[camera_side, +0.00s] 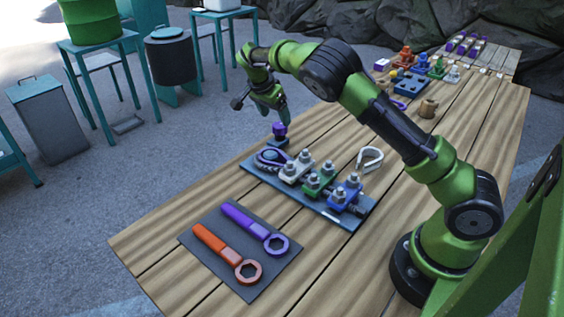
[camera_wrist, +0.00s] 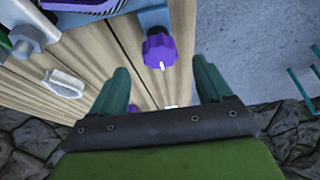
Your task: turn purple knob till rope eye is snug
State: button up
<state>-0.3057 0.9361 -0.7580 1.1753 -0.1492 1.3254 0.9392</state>
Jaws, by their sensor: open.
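The purple knob (camera_side: 279,129) stands on a small blue bracket (camera_side: 278,141) at the far end of the dark board. In the wrist view the knob (camera_wrist: 160,50) has a lobed edge and a pale mark, and lies ahead of the fingers, roughly between them. My gripper (camera_wrist: 165,85) is open and empty, its two green fingers apart. In the side view my gripper (camera_side: 272,108) hangs just above the knob; contact cannot be told. The rope eye (camera_side: 272,157) is a dark loop with purple on the board beside the bracket. How snug it is cannot be told.
White, green and blue clamps (camera_side: 318,180) with bolts stand along the board (camera_side: 335,217). A loose metal thimble (camera_side: 370,158) lies behind it. Orange (camera_side: 222,252) and purple (camera_side: 250,227) wrenches lie on a dark mat.

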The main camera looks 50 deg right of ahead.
jog(key=v, duration=1.2)
jog(key=shift+a, duration=0.1)
jog(key=s+a+r+n+t+y, duration=0.1)
jog(key=s+a+n+t+y, duration=0.1)
jog(key=s, duration=0.8)
jog(key=s+a+r+n+t+y, duration=0.1)
jog(key=s+a+n, duration=0.4)
jog(key=s, duration=0.5)
jog(key=s+a+r+n+t+y, duration=0.2)
jog(key=s+a+n+t+y, duration=0.1)
jog(key=s+n, duration=0.4)
jog(key=s+a+t, duration=0.1)
jog(key=s, duration=0.2)
